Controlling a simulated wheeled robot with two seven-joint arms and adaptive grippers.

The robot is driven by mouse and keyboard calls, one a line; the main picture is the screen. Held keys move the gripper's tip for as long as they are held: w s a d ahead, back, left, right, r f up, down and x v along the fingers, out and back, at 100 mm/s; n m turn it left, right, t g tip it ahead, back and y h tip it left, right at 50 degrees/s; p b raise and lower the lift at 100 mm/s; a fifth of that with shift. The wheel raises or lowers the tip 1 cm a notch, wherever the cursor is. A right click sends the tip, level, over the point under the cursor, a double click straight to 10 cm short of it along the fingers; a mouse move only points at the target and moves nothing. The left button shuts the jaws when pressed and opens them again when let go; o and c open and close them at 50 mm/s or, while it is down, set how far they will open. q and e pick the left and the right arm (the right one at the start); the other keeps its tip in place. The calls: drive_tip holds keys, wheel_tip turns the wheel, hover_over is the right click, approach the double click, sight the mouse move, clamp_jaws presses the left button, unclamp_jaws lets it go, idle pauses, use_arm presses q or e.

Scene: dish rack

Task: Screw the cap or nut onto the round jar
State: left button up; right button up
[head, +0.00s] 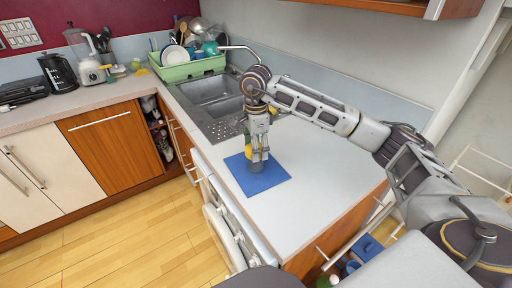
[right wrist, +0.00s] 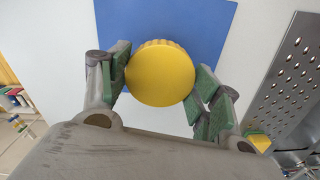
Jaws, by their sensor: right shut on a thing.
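The yellow round cap (right wrist: 160,73) with a ridged edge sits between the green finger pads of my right gripper (right wrist: 161,78) in the right wrist view. The pads are closed on its sides. In the head view my right gripper (head: 258,156) points down over the blue mat (head: 270,181), with some yellow of the cap (head: 249,152) showing at its left. The jar cannot be made out clearly: the cap covers whatever is below it in the wrist view. A small grey shape under the fingers in the head view may be jar or fingertips. My left gripper is not in view.
The metal sink (head: 208,90) with its perforated drainer (right wrist: 292,85) lies beside the mat. A green dish rack (head: 188,68) with dishes stands behind it. A blender (head: 88,65) and a dark kettle (head: 58,72) stand at the far left. The white counter right of the mat is clear.

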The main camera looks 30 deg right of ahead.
drive_tip(key=shift+f+m, duration=0.1)
drive_tip(key=shift+m, duration=2.2)
drive_tip(key=shift+m, duration=0.3)
drive_tip(key=shift+m, duration=0.8)
drive_tip(key=shift+m+p, duration=0.35)
drive_tip(key=shift+m, duration=0.75)
drive_tip(key=shift+m+p, duration=0.3)
drive_tip(key=shift+m, duration=2)
